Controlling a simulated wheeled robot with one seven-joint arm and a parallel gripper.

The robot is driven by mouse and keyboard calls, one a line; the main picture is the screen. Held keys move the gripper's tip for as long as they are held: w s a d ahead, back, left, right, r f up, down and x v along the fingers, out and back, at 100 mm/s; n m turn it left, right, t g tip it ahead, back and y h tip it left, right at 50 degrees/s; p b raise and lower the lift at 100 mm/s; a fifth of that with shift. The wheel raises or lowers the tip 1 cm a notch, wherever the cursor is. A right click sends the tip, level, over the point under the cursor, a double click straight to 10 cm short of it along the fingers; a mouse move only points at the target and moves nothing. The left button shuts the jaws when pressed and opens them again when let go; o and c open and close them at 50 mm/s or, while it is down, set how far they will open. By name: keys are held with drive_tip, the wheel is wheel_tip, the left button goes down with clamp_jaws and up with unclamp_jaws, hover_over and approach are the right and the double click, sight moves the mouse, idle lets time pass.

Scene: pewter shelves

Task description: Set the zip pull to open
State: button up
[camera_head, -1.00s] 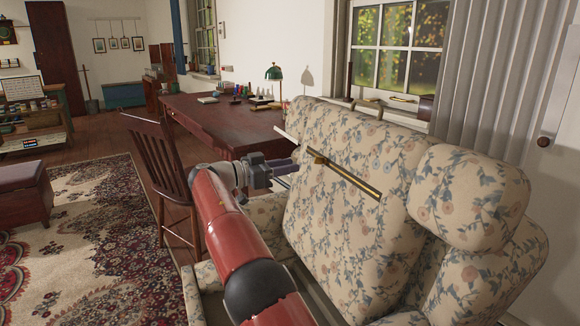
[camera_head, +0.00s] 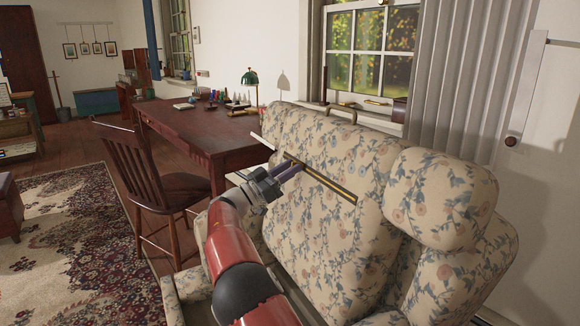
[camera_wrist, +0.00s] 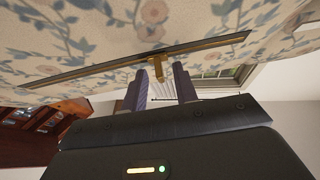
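A straight zip (camera_head: 330,187) runs slantwise across the back of the floral sofa (camera_head: 345,235). Its upper-left part is pale and its lower-right part is brass and dark. The brass zip pull (camera_wrist: 154,62) shows on the strip in the wrist view, its tab sticking out toward my gripper. My gripper (camera_wrist: 161,70) is open, its two purple-grey fingers apart with the tab's end between their tips or just ahead of them. In the head view my gripper (camera_head: 292,167) is at the zip and partly hides the pull. Contact with the tab cannot be told.
A wooden desk (camera_head: 205,130) with a green lamp (camera_head: 250,78) and small items stands behind the sofa. A dark wooden chair (camera_head: 150,180) is to the left. The sofa's headrest cushion (camera_head: 440,200) bulges at right.

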drive_tip(key=shift+w+d+r, duration=0.15)
drive_tip(key=shift+d, duration=0.15)
clamp_jaws()
idle(0.3)
